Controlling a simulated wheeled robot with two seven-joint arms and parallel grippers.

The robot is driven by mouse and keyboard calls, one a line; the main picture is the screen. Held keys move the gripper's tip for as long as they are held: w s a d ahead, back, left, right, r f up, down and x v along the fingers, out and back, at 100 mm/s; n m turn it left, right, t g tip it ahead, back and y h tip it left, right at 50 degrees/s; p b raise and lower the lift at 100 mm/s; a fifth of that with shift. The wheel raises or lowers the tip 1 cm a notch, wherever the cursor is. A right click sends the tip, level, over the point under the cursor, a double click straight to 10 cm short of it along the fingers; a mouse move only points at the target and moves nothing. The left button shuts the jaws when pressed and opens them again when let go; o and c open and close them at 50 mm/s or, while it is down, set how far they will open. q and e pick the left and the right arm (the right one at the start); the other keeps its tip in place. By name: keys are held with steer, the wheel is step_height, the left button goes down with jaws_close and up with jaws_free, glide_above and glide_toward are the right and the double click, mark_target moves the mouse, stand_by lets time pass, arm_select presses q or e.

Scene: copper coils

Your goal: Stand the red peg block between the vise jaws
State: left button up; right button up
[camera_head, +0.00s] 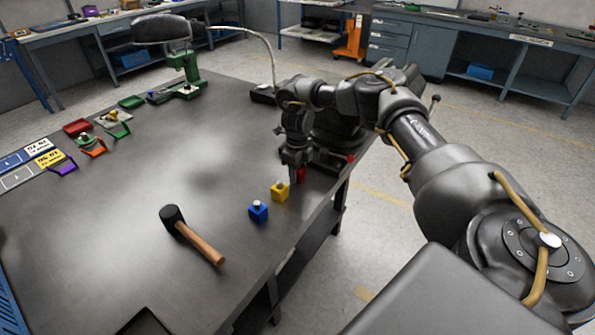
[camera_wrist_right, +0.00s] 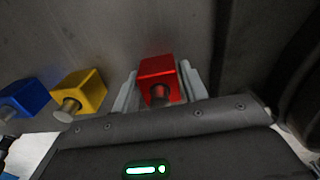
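The red peg block (camera_head: 301,175) is near the table's right edge, mostly hidden behind my right gripper (camera_head: 296,172) in the head view. In the right wrist view the red block (camera_wrist_right: 157,70), with its round grey peg facing the camera, sits between the two pale fingers of my right gripper (camera_wrist_right: 160,82). The fingers lie close along both sides; whether they press on it cannot be told. A dark vise (camera_head: 335,136) stands at the right table edge behind my arm, its jaws largely hidden. My left gripper is not in view.
A yellow peg block (camera_head: 280,191) and a blue peg block (camera_head: 258,211) stand left of the red one. A hammer (camera_head: 192,235) lies nearer the front. Several coloured trays and a green machine (camera_head: 187,72) are farther back. The table's middle is clear.

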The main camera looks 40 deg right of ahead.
steer(key=c, duration=0.5)
steer(key=shift+c, duration=0.2)
steer(key=shift+r, duration=0.15)
steer(key=shift+r+p, duration=2.3)
steer(key=shift+r, duration=0.1)
